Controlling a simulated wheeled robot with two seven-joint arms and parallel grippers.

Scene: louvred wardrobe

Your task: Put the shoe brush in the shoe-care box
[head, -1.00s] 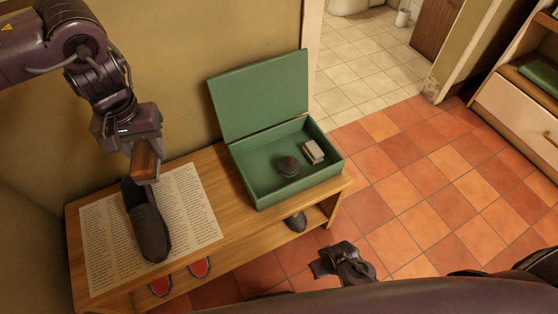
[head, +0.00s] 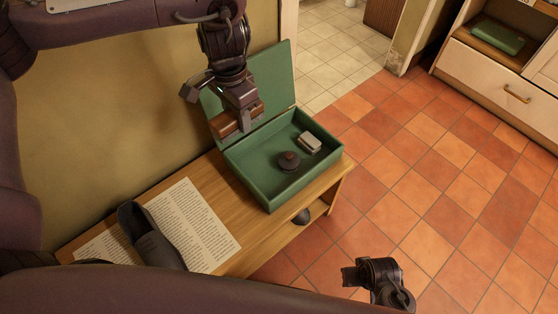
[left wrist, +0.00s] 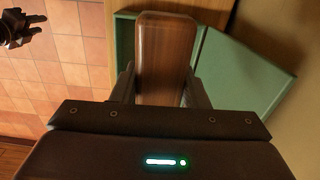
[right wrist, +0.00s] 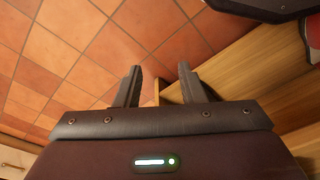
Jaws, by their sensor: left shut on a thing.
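The shoe brush (head: 226,123) has a brown wooden back and is held in my left gripper (head: 238,118). In the left wrist view the brush (left wrist: 163,55) sits between the two fingers of the gripper (left wrist: 160,90). In the head view the brush is at the left rim of the green shoe-care box (head: 240,180), seemingly above it; its exact height is hard to tell. The box stands open on the bench, its lid (head: 282,80) leaning back. My right gripper (head: 367,272) is over the floor at the lower right; in the right wrist view its fingers (right wrist: 160,88) are apart and empty.
A dark round tin (head: 288,162) and a pale block (head: 310,143) lie in the box's right part. The left part is clear. A dark shoe (head: 150,240) lies on newspaper (head: 205,232) on the wooden bench (head: 262,235). Another shoe (head: 301,217) shows below.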

